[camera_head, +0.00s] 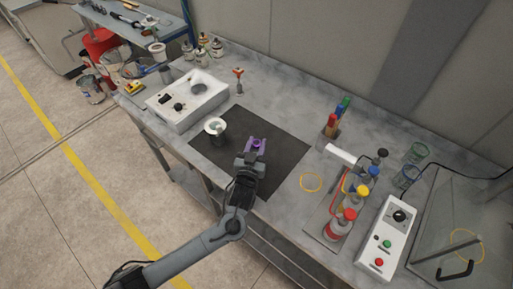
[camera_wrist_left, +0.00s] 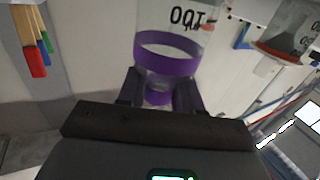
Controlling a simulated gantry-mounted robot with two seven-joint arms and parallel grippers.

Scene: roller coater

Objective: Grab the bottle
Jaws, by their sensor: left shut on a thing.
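The bottle (camera_wrist_left: 168,50) is clear with a purple band and dark markings. In the left wrist view it sits between the two fingers of my left gripper (camera_wrist_left: 160,92), with a purple part low between them. In the head view its purple part (camera_head: 257,143) shows at the tip of my left gripper (camera_head: 254,152), over the dark mat (camera_head: 283,143). The gripper is shut on the bottle. The gripper hides part of the bottle, and I cannot tell whether it touches the mat. My right gripper is not in view.
A white device (camera_head: 187,101) is at the bench's left. Bottles with coloured caps (camera_head: 340,224), a control box (camera_head: 386,243) and glass beakers (camera_head: 416,153) crowd the right. The mat's right part is clear.

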